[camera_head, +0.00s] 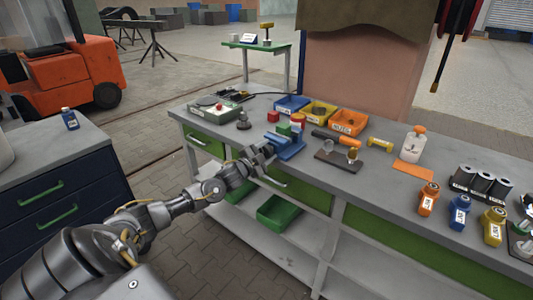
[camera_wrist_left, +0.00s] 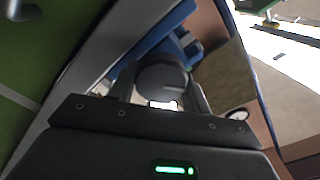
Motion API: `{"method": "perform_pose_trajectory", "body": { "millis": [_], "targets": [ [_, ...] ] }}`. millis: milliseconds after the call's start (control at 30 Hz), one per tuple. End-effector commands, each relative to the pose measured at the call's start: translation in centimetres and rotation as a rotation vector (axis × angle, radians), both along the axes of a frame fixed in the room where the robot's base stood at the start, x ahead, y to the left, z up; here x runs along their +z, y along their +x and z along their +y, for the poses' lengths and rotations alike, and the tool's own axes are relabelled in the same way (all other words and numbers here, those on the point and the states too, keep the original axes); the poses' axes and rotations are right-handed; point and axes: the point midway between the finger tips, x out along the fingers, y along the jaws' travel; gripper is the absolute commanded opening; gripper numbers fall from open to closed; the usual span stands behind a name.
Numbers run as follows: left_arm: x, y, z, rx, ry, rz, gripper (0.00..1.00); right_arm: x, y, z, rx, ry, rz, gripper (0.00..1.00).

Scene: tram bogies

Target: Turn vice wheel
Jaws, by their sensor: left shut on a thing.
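The blue vice (camera_head: 290,146) sits at the front edge of the grey workbench. Its blue body also shows in the left wrist view (camera_wrist_left: 166,28). My left gripper (camera_head: 263,153) is at the near side of the vice. In the left wrist view a dark grey round vice wheel (camera_wrist_left: 162,80) sits between the fingers, and the gripper is shut on it. In the head view the gripper largely hides the wheel. My right gripper is not in view.
On the workbench (camera_head: 390,187), blue, yellow and orange bins (camera_head: 348,122) stand behind the vice. A dark plate (camera_head: 338,160) and a white spray bottle (camera_head: 414,142) are to its right. Green drawers and a green bin (camera_head: 279,213) are below. A drawer cabinet (camera_head: 60,185) stands at left.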

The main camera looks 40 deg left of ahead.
Motion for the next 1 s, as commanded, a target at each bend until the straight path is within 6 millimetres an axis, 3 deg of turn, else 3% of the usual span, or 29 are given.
{"method": "perform_pose_trajectory", "body": {
  "millis": [400,1000],
  "targets": [
    [-0.27,-0.02,-0.06,0.000,0.234,0.007,0.25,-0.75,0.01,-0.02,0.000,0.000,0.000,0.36],
    [-0.27,-0.02,-0.06,0.001,0.286,0.009,0.25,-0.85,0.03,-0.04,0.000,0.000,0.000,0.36]
  ]
}}
